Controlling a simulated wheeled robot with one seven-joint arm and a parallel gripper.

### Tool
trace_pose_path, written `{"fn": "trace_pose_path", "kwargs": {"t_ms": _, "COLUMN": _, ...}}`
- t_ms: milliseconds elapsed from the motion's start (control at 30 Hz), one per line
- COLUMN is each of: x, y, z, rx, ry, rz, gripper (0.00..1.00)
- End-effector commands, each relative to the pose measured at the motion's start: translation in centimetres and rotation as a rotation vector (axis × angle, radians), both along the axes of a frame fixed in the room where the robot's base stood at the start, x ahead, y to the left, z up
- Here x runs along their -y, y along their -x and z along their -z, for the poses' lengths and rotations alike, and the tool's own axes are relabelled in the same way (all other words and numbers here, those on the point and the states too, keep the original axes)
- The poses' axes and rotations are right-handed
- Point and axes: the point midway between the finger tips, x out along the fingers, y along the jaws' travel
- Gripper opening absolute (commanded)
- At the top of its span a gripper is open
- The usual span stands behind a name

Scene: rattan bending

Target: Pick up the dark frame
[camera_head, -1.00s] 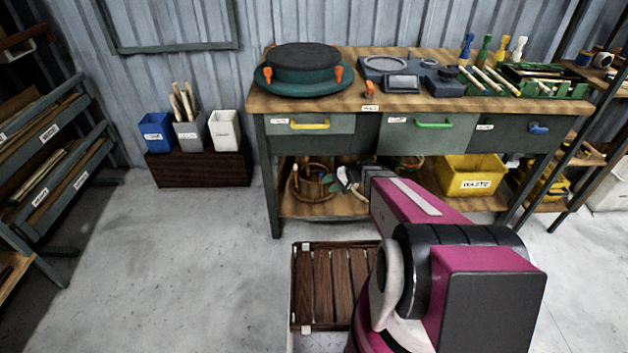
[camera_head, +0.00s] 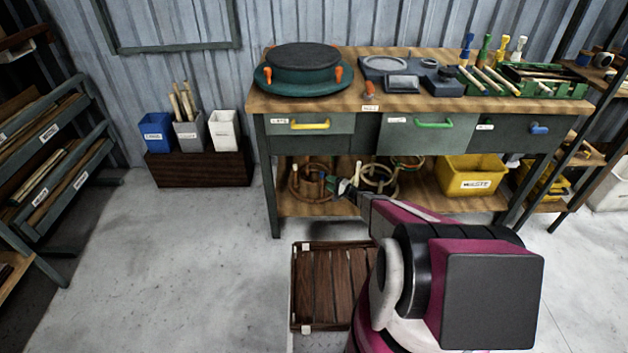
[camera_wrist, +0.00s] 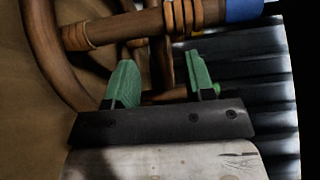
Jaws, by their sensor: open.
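A dark brown round frame (camera_head: 297,186) stands on the lower shelf of the workbench, at its left. In the wrist view, a brown frame (camera_wrist: 42,45) fills the upper left, with a curved rim, a bar wrapped in tan binding and a blue band at the bar's right end. My gripper (camera_head: 345,188) is at the shelf's front, just right of the dark frame. In the wrist view its green fingers (camera_wrist: 160,75) are apart, below the wrapped bar. I cannot tell whether they touch the frame.
A lighter frame (camera_head: 378,178) is on the same shelf to the right, partly behind my arm. A yellow waste bin (camera_head: 468,176) stands farther right. The workbench top (camera_head: 350,103) is above my gripper. A slatted wooden crate (camera_head: 330,280) lies on the floor in front.

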Motion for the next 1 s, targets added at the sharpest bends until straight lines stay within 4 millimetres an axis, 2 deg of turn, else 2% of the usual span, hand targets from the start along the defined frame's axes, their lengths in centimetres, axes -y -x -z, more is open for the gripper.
{"fn": "trace_pose_path", "kwargs": {"t_ms": 300, "x": -3.6, "y": -2.1, "z": 0.0, "rx": 0.000, "ry": 0.000, "rz": -0.002, "gripper": 0.49}}
{"fn": "trace_pose_path", "kwargs": {"t_ms": 567, "x": -3.9, "y": -2.2, "z": 0.0, "rx": 0.000, "ry": 0.000, "rz": -0.001, "gripper": 0.49}}
{"fn": "trace_pose_path", "kwargs": {"t_ms": 700, "x": -3.9, "y": -2.2, "z": 0.0, "rx": 0.000, "ry": 0.000, "rz": -0.001, "gripper": 0.03}}
{"fn": "trace_pose_path", "kwargs": {"t_ms": 733, "x": -3.9, "y": -2.2, "z": 0.0, "rx": -0.001, "ry": 0.001, "rz": -0.001, "gripper": 0.00}}
{"fn": "trace_pose_path", "kwargs": {"t_ms": 1000, "x": -3.9, "y": -2.2, "z": -0.2, "rx": 0.002, "ry": -0.002, "rz": -0.002, "gripper": 0.00}}
